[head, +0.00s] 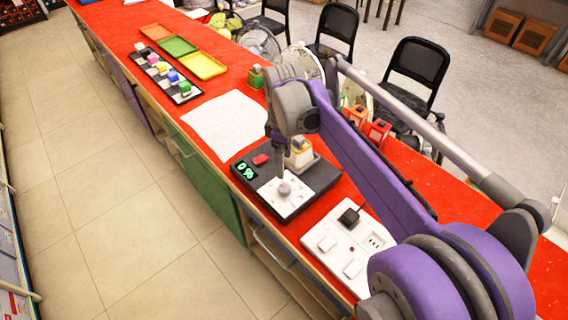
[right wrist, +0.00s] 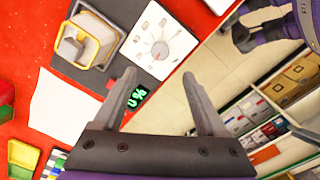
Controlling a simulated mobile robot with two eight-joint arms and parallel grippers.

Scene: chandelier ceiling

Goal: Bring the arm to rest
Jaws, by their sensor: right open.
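My right arm reaches in from the lower right over the red counter (head: 126,35). The display (right wrist: 137,97) reads 0%. A yellow-rimmed container with a white piece in it (right wrist: 84,42) stands on the device. My left gripper is not clearly visible; a grey and purple part of mine shows in the wrist view's top right.
A white power strip (head: 327,243) with a black plug lies beside the device. A white sheet (head: 227,124), a dark tray of coloured blocks (head: 184,91) and coloured trays (head: 179,46) lie farther along the counter. Red items (head: 378,132) stand near the arm. Chairs stand behind.

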